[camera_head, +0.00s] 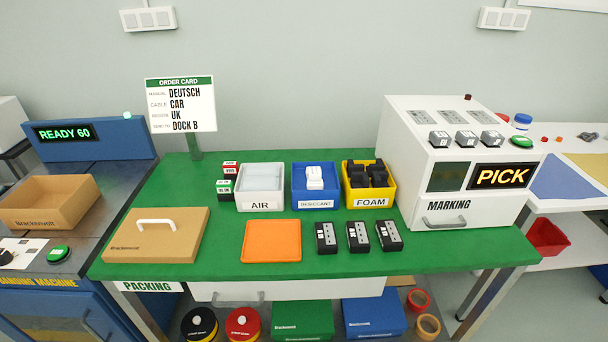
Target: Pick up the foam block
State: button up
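Several dark foam blocks (360,179) lie in a yellow bin (368,203) labelled FOAM, at the back right of the green packing table. They overlap, so single blocks are hard to tell apart. One stands up near the bin's back right. My gripper is not in view.
A blue DESICCANT bin (315,204) and a grey AIR bin (260,206) stand left of the foam bin. The white marking machine (410,150) rises close on its right. Dark devices (358,237), an orange tray (272,241) and a cardboard lid (150,245) lie in front.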

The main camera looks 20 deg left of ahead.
aim_at(358, 180)
jog(key=u, duration=0.65)
jog(key=i, duration=1.2)
jog(key=u, duration=0.25)
